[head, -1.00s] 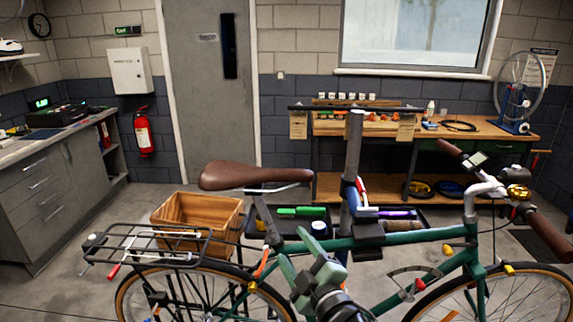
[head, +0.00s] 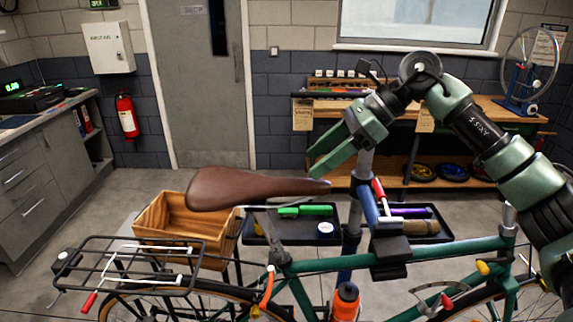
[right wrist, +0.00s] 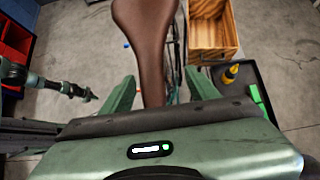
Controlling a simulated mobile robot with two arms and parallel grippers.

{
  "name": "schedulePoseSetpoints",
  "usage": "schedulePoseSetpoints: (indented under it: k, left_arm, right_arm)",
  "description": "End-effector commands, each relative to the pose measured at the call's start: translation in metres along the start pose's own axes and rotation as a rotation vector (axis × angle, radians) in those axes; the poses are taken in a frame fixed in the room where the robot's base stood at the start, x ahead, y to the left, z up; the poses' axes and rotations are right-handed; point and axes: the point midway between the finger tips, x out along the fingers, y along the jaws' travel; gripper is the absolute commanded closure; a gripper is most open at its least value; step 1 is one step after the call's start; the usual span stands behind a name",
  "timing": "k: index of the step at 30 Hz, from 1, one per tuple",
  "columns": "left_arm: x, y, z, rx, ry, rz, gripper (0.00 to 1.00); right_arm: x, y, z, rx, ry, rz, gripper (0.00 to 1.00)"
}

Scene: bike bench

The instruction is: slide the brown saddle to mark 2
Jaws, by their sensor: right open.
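The brown saddle (head: 245,187) sits on the green bike's seat post in the head view, its nose pointing right. My right gripper (head: 315,160) is just above and beside the nose, open, with its fingers pointing left and down. In the right wrist view, the saddle nose (right wrist: 153,85) lies between the two spread fingers of my right gripper (right wrist: 158,88), with gaps on both sides. No mark 2 can be made out. My left gripper is not in the head view; a small dark green arm-like part at left in the right wrist view may be it.
A wooden crate (head: 163,250) and the rear rack (head: 125,262) are left of the seat post. Trays with tools (head: 290,228) lie behind the frame. An orange bottle (head: 345,300) is below the top tube. The workbench (head: 480,108) stands at the back.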

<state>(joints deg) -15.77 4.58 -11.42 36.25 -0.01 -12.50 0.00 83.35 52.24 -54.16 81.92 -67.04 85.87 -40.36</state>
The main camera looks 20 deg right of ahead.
Motion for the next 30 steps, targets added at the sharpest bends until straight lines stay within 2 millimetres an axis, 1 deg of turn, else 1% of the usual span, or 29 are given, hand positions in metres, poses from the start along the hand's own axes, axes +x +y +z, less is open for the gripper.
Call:
schedulePoseSetpoints:
  k: [2,4,5,9,12,14,17,21,23,25,27,28,29,30]
  left_arm:
    - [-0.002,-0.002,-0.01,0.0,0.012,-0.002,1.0]
    - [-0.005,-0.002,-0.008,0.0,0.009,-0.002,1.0]
    - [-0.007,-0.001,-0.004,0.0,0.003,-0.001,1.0]
    - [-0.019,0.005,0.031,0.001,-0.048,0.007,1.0]
    - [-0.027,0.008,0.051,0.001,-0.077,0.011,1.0]
    - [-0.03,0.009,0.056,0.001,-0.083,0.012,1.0]
    - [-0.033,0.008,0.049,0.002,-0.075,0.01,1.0]
    - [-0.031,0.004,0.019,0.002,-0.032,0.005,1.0]
    - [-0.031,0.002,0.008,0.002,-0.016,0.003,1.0]
    - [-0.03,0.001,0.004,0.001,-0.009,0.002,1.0]
    - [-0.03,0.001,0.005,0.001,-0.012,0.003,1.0]
    - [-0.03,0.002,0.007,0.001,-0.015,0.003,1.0]
    - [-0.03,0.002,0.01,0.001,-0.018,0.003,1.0]
    - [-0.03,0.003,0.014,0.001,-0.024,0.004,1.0]
  right_arm:
    - [-0.002,-0.001,-0.002,-0.002,0.016,-0.003,0.4]
    - [0.005,0.0,-0.003,-0.002,0.019,-0.001,0.4]
    - [0.009,0.0,-0.002,-0.002,0.02,0.0,0.4]
    - [0.032,0.0,-0.001,-0.002,0.018,0.002,0.4]
    - [0.048,0.001,-0.001,-0.002,0.015,0.002,0.4]
    - [0.056,0.0,-0.002,-0.001,0.016,0.001,0.4]
    - [0.066,0.0,-0.002,-0.002,0.014,0.0,0.4]
    - [0.073,0.0,-0.003,-0.002,0.014,0.0,0.4]
    - [0.074,0.0,-0.003,-0.002,0.013,0.0,0.4]
    - [0.074,0.0,-0.003,-0.002,0.013,-0.001,0.4]
    - [0.074,0.0,-0.003,-0.002,0.013,-0.001,0.4]
    - [0.074,0.0,-0.003,-0.002,0.013,-0.001,0.43]
    - [0.074,0.0,-0.003,-0.002,0.013,-0.001,0.51]
    - [0.074,0.0,-0.003,-0.002,0.013,-0.001,0.62]
